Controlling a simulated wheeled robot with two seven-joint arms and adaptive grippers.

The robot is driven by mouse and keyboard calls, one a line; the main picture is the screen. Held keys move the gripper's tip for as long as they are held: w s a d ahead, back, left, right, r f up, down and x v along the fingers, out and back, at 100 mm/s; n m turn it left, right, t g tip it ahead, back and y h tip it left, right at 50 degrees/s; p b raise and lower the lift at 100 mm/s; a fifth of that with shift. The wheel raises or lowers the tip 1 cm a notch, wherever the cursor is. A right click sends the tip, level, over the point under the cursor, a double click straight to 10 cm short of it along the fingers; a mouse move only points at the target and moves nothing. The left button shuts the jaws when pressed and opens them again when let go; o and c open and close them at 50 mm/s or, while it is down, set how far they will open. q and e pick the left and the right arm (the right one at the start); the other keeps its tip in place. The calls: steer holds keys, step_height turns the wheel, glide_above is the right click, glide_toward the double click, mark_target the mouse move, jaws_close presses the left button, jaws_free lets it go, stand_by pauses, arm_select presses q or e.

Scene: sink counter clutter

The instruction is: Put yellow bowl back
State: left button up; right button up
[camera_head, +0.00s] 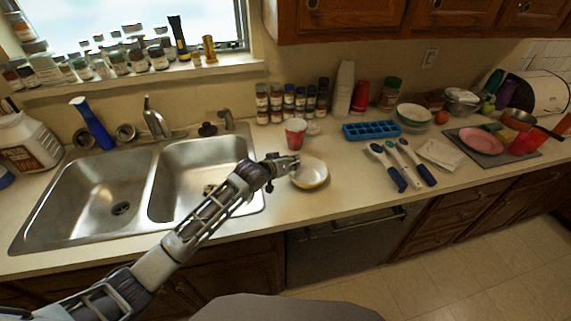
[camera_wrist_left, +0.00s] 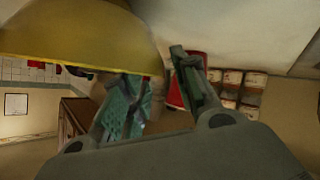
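The yellow bowl (camera_head: 312,181), pale inside with a yellow outer side, is at the counter's front, right of the sink. My left gripper (camera_head: 283,165) is at its left, far rim. In the left wrist view the bowl (camera_wrist_left: 70,35) fills the upper left and hides one fingertip. The fingers of this gripper (camera_wrist_left: 165,72) lean together at the bowl's edge, one behind the wall and one beside it, so it looks shut on the rim. Whether the bowl's base touches the counter I cannot tell. My right gripper is not in view.
A red cup (camera_head: 295,133) stands just behind the gripper. The double sink (camera_head: 150,190) is to the left. A blue ice tray (camera_head: 371,130), several utensils (camera_head: 397,165) and stacked bowls (camera_head: 413,114) are to the right. Spice jars (camera_head: 290,100) line the wall.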

arm_select(q)
steer(key=shift+r, duration=0.15)
steer(key=v, duration=1.2)
steer(key=shift+b, duration=0.4)
stand_by(0.7)
